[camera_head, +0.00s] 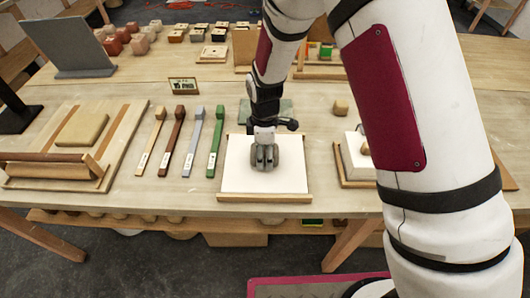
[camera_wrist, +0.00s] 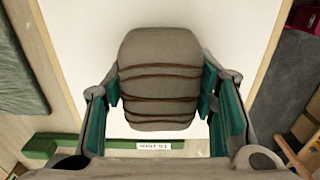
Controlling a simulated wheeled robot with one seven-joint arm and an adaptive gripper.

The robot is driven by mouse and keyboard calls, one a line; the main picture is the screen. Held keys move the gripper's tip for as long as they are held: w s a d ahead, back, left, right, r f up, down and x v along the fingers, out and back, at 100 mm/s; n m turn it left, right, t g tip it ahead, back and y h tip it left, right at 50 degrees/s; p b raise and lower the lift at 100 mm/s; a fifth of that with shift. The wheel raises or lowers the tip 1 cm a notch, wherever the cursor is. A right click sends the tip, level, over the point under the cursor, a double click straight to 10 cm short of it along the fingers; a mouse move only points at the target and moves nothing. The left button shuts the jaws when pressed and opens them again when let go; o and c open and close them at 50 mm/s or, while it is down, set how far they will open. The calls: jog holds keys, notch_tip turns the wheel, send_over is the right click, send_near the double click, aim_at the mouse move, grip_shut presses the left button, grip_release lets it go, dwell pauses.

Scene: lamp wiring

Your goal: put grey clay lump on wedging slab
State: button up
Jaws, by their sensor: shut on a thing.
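The grey clay lump (camera_wrist: 159,80), rounded with several dark bands around it, is between the teal-padded fingers of my gripper (camera_wrist: 160,100), which is shut on it. In the head view my gripper (camera_head: 264,157) points down over the white wedging slab (camera_head: 290,178), with the lump mostly hidden by the fingers. The slab has a wooden strip along its front edge. In the wrist view the slab's white face (camera_wrist: 85,35) lies behind the lump. I cannot tell whether the lump touches the slab.
Left of the slab lie a green stick (camera_head: 216,141), a grey-blue stick (camera_head: 194,141), a brown stick (camera_head: 172,141) and a tan stick (camera_head: 151,141). A wooden board (camera_head: 118,133) bears a tan slab and a roller. A small tan lump (camera_head: 341,107) sits right.

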aim_at(265, 148)
jog(key=shift+f, duration=0.15)
jog(key=o, duration=1.7)
jog(key=shift+c, duration=0.2)
notch_tip(265, 148, up, 12)
jog(key=shift+r+b, duration=0.25)
jog(key=shift+b, duration=0.5)
jog(key=s+d+r+m+t, duration=0.2)
jog(key=s+d+r+m, duration=0.45)
jog(key=r, duration=0.35)
jog(key=s+d+r+m+t, duration=0.2)
jog(key=s+d+r+m, duration=0.4)
jog(key=d+r, duration=0.25)
jog(key=s+d+r+m+t, duration=0.1)
jog(key=s+d+r+m, duration=0.1)
jog(key=s+m, duration=0.3)
jog(key=s+d, duration=0.1)
jog(key=s, duration=0.2)
jog(key=shift+r+t, duration=0.15)
jog(key=shift+t, duration=0.15)
jog(key=shift+s, duration=0.1)
